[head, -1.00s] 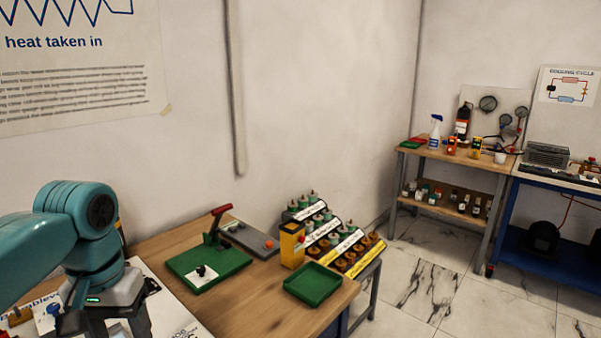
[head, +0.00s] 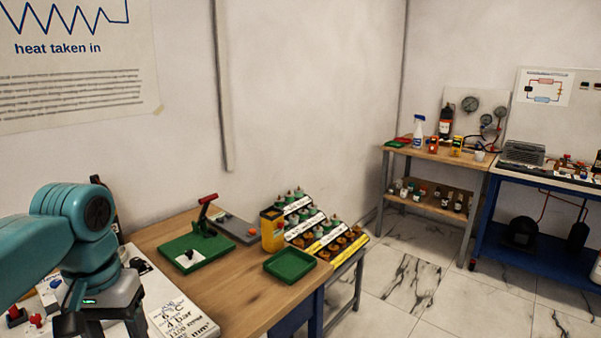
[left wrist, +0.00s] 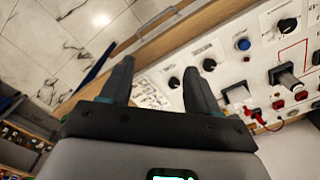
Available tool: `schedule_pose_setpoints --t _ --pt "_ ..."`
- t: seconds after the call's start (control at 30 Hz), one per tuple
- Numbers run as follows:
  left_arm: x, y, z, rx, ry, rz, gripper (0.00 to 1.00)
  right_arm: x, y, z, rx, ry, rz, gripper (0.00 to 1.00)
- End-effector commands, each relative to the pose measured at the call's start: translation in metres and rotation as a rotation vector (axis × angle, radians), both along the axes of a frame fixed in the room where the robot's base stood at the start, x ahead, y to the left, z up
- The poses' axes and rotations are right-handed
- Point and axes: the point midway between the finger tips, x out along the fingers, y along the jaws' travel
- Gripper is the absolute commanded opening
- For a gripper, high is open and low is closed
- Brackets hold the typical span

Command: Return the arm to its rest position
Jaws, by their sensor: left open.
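My left arm (head: 75,235) comes in from the left in the head view, its wrist over the near left end of the wooden bench. In the left wrist view my left gripper (left wrist: 160,85) is open, its two dark fingers apart with nothing between them. Beyond the fingers lie a white panel (left wrist: 230,70) with black knobs and a blue button, a wooden edge and the marble floor. In the head view the fingertips are mostly cut off by the bottom edge. My right gripper is in neither view.
A wooden shelf table (head: 440,155) and a blue bench (head: 530,215) stand farther right. Open floor (head: 410,285) lies between.

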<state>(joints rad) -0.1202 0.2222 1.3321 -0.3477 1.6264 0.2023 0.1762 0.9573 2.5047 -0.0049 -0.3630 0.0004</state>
Motion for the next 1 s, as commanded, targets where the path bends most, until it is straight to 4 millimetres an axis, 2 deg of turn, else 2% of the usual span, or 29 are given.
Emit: schedule_pose_setpoints --t 0.1,0.27,0.47,0.57,0.67,0.77,0.83,0.9,1.0 --pt "0.001 0.001 0.0 0.0 0.001 0.001 0.61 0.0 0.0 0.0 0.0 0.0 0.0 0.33" --pt "0.022 -0.013 -0.046 -0.026 0.004 -0.04 0.61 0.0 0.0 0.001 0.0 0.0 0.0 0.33" --pt "0.04 -0.032 -0.107 -0.071 0.002 -0.081 0.61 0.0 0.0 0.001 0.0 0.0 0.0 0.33" --pt "0.045 -0.045 -0.146 -0.102 0.0 -0.1 0.61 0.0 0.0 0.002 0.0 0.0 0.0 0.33" --pt "0.043 -0.061 -0.194 -0.144 0.005 -0.114 0.61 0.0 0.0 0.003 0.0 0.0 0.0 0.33" --pt "0.031 -0.083 -0.258 -0.203 0.008 -0.118 0.61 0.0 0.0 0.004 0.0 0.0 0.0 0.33" --pt "0.01 -0.101 -0.309 -0.255 0.009 -0.105 0.61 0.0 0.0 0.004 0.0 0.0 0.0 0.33" --pt "-0.019 -0.118 -0.357 -0.3 0.009 -0.076 0.61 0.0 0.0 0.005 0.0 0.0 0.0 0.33" --pt "-0.065 -0.134 -0.404 -0.34 0.002 -0.023 0.61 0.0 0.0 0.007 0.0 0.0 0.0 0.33"
